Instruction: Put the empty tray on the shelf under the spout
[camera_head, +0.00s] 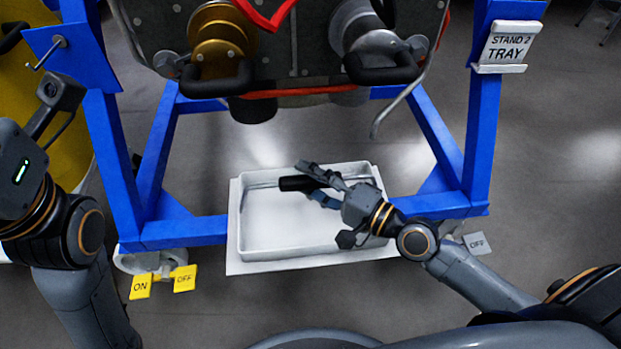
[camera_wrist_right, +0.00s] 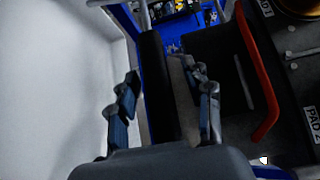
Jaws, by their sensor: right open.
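A white, shallow, empty tray (camera_head: 290,251) sits on or just over a flat white shelf plate (camera_head: 232,225) at the bottom of the blue stand. Its bar handle has a black grip (camera_head: 296,184), which also shows in the right wrist view (camera_wrist_right: 153,85). My right gripper (camera_head: 310,180) is at that grip. In the right wrist view its open fingers (camera_wrist_right: 163,105) are on either side of the black grip; contact cannot be told. The grey curved spout (camera_head: 380,122) hangs above the tray's right back side. My left arm is at the left; its fingers are not visible.
Blue stand posts (camera_head: 480,130) flank the tray, and a low front beam (camera_head: 185,233) runs at its level. A "STAND 2 TRAY" sign (camera_head: 503,45) is upper right.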

